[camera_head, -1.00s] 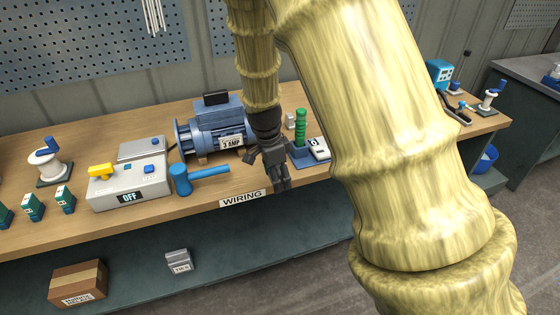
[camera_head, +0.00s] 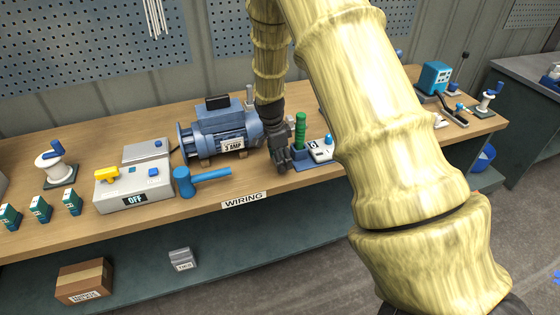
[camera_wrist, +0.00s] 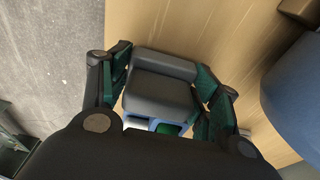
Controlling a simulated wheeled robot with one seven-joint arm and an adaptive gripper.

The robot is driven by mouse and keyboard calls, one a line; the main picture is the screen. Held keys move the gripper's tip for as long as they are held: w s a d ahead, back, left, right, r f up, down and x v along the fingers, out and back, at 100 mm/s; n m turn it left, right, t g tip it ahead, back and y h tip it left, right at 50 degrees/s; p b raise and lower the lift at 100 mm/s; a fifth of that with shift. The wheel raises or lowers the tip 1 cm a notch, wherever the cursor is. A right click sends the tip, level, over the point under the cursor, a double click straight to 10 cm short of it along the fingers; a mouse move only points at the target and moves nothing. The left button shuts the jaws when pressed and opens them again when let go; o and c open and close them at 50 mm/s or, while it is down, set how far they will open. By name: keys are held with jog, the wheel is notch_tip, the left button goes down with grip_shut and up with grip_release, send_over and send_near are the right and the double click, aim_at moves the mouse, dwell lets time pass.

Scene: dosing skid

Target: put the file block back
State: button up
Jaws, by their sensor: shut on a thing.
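My gripper (camera_head: 283,163) is over the front part of the bench, beside a blue stand (camera_head: 301,166) with an upright green ribbed post (camera_head: 300,131). In the wrist view my gripper (camera_wrist: 160,88) has its green-padded fingers on both sides of a dark grey block (camera_wrist: 160,92), which I take to be the file block. The fingers are shut on it. Blue and green parts, probably of the stand, show just below the block in that view. In the head view the block cannot be told apart from the dark gripper. Whether it touches the stand cannot be told.
A blue motor (camera_head: 222,131) stands close to the left of my gripper. A blue hammer-like tool (camera_head: 200,180) lies near the front edge by the WIRING label (camera_head: 244,200). A white-topped device (camera_head: 321,150) is right of the post. My arm hides part of the bench.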

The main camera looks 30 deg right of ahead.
jog(key=shift+f, duration=1)
jog(key=shift+f, duration=0.15)
jog(key=o, duration=1.2)
jog(key=shift+c, duration=0.2)
notch_tip(320, 180, up, 12)
jog(key=a+b, duration=0.1)
jog(key=b, duration=0.2)
jog(key=shift+w+a, duration=0.2)
jog(key=shift+a, duration=0.2)
